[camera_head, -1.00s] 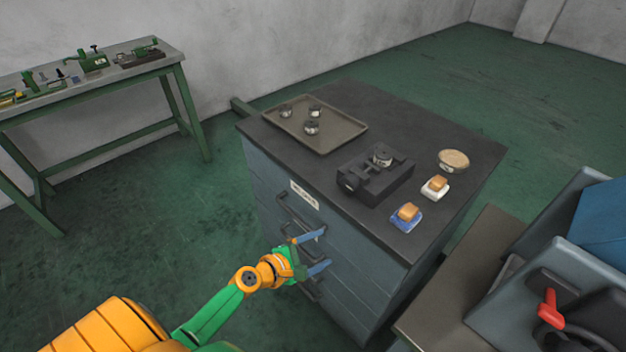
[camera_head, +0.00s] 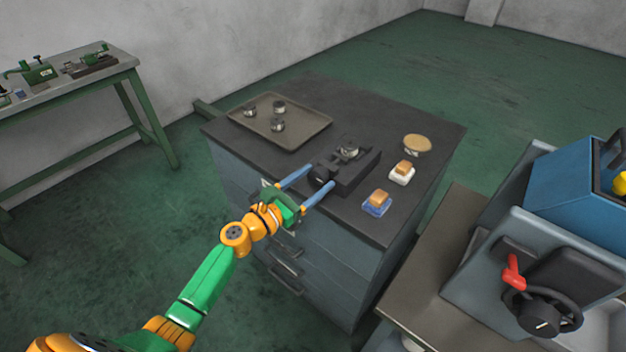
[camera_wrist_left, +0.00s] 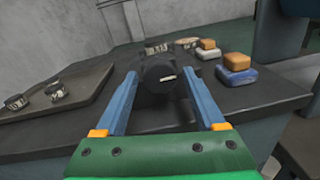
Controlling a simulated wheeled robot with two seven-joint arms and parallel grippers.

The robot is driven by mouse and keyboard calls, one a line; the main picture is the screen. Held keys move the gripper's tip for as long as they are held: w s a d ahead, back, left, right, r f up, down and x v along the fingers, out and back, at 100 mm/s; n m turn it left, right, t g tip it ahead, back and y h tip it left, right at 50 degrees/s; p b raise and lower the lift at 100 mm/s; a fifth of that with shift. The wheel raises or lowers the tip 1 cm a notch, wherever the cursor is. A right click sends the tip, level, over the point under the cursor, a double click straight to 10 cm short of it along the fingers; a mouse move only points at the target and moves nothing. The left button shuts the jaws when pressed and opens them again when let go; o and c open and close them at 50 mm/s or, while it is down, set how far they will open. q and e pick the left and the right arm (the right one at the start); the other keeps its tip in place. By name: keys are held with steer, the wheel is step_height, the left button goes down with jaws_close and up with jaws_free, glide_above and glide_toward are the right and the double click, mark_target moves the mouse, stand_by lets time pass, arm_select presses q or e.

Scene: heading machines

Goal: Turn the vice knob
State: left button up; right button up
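The black vice (camera_head: 352,170) sits on the dark top of the drawer cabinet, with a round metal part (camera_head: 347,150) in its jaws. Its round black knob (camera_head: 320,175) faces my left arm and also shows in the left wrist view (camera_wrist_left: 158,76), with a pale mark on its face. My left gripper (camera_head: 306,180) is open, its two blue fingers pointing at the vice on either side of the knob. In the left wrist view the knob appears between the fingers, without visible contact. My right gripper is not in view.
A tray (camera_head: 300,137) with several small round metal parts lies left of the vice. A white block (camera_head: 401,177), a blue block (camera_head: 376,206) and a tan round pad (camera_head: 417,143) lie to its right. A machine with a red lever (camera_head: 514,270) stands at right.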

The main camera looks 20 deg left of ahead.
arm_select(q)
jaws_close()
steer(key=shift+m, duration=0.3)
steer(key=m+b, duration=0.1)
steer(key=m, duration=0.2)
steer(key=shift+m+y, duration=0.3)
steer(key=shift+m, duration=0.1)
steer(key=m, duration=0.4)
steer(key=m+b, duration=0.1)
steer(key=m, duration=0.3)
steer(key=shift+m+y, duration=0.3)
steer(key=shift+m, duration=2.2)
